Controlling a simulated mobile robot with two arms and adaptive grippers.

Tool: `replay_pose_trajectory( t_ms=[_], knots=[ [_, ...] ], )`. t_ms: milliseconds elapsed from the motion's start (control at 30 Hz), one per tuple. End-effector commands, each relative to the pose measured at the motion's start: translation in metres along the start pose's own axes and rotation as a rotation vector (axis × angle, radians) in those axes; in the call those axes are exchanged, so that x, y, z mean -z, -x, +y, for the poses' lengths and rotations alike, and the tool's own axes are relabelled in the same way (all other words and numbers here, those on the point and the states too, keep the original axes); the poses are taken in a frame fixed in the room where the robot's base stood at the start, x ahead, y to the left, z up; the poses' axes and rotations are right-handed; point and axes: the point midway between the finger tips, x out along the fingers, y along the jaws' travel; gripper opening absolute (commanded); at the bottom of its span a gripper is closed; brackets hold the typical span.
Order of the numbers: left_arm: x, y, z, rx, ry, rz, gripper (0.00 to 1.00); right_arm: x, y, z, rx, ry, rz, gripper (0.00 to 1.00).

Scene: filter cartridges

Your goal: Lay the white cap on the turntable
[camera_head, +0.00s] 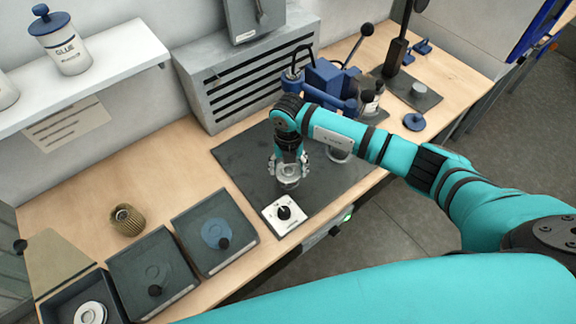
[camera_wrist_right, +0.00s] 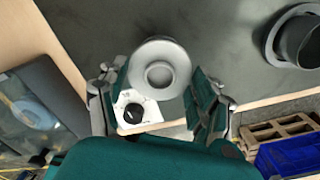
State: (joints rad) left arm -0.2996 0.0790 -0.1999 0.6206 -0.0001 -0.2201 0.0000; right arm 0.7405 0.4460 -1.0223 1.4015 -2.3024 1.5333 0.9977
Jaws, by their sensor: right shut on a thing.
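My right gripper (camera_head: 288,170) is shut on a pale grey-white round cap (camera_wrist_right: 160,72) with a raised ring in its middle. In the head view the cap (camera_head: 289,183) shows just below the fingers, over the dark mat; I cannot tell whether it touches anything below. A grey round piece (camera_head: 340,153), perhaps the turntable, stands on the mat to the right, partly hidden by my right arm. In the right wrist view a dark cylinder with a flange (camera_wrist_right: 298,38) at the upper right may be the same piece. My left gripper is out of view.
A white box with a black knob (camera_head: 284,213) sits at the mat's front edge. A blue clamp device (camera_head: 328,82) stands behind the mat.

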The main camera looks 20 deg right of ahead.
Motion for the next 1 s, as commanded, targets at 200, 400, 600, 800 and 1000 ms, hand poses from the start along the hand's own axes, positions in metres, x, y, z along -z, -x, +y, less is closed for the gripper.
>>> replay_pose_trajectory(
  t_ms=[200, 400, 600, 800, 1000],
  knots=[
    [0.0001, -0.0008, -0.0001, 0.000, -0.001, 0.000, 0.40, -0.0003, 0.0001, 0.0000, 0.000, 0.000, -0.001, 0.46],
    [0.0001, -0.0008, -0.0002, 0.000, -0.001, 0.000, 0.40, -0.0003, 0.0001, 0.0000, 0.000, 0.000, -0.001, 0.46],
    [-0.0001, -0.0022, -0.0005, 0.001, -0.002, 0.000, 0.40, -0.0003, -0.0014, -0.0001, 0.000, 0.000, 0.000, 0.46],
    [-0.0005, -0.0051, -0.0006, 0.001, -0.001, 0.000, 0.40, -0.0004, -0.0045, -0.0002, 0.000, 0.000, -0.001, 0.46],
    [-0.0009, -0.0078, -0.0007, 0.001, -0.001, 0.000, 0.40, -0.0004, -0.0075, -0.0002, 0.000, -0.001, -0.001, 0.46]
  ],
)
